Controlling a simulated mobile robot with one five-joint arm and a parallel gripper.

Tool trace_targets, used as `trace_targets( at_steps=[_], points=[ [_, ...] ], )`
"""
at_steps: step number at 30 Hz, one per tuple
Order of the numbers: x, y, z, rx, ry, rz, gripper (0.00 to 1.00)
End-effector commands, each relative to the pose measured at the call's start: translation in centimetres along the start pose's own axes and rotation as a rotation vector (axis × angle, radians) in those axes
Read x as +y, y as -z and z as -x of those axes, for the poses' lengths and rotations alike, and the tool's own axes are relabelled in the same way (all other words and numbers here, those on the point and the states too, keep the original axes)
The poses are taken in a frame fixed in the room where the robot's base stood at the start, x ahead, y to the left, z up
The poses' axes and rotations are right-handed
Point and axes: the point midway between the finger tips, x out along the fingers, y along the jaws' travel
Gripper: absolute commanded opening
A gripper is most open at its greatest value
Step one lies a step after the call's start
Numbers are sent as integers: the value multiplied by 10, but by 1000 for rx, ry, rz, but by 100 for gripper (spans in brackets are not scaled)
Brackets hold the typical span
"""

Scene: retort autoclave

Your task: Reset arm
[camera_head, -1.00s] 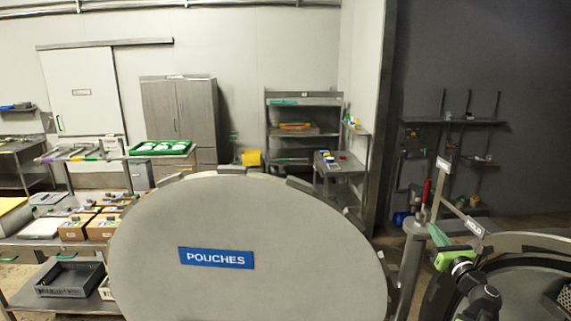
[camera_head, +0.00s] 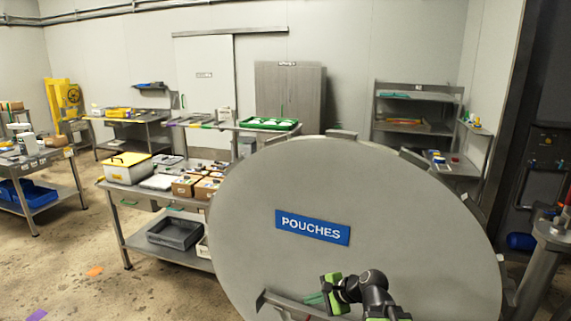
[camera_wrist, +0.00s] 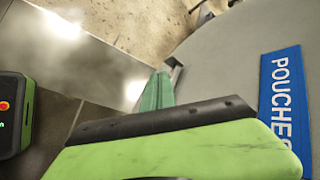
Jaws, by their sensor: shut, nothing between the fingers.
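My gripper (camera_head: 316,297), with its green and black body, is low in the head view, in front of the large round grey door (camera_head: 400,190) with the blue "POUCHES" label (camera_head: 312,227). It appears near the metal bracket (camera_head: 275,300) at the door's lower edge; I cannot tell whether they touch. My gripper is shut and empty. In the wrist view, its green body fills the lower middle, with a teal strip (camera_wrist: 158,91) beyond it. The "POUCHES" label (camera_wrist: 282,112) shows at the right. The fingertips are not clearly seen.
A bench (camera_head: 150,195) with boxes stands left of the door, with a grey crate (camera_head: 175,233) on its lower shelf. A cart with blue bins (camera_head: 35,197) is farther left. The floor (camera_head: 100,250) between them is mostly clear. Cabinets and shelves stand behind.

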Motion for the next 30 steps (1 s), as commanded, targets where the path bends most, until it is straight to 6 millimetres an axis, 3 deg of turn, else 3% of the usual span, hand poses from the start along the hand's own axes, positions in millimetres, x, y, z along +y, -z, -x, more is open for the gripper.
trace_targets(
  at_steps=[1, 3, 6, 10, 16, 30],
  points=[
    [28, -11, -22, 10, -111, 153, 0],
    [66, -13, -32, 36, -294, 401, 0],
    [107, 13, -9, 61, -543, 679, 0],
    [142, 42, 26, 17, -802, 941, 0],
    [153, 46, 38, -76, -870, 1093, 0],
    [152, 46, 37, -75, -866, 1095, 0]
  ],
)
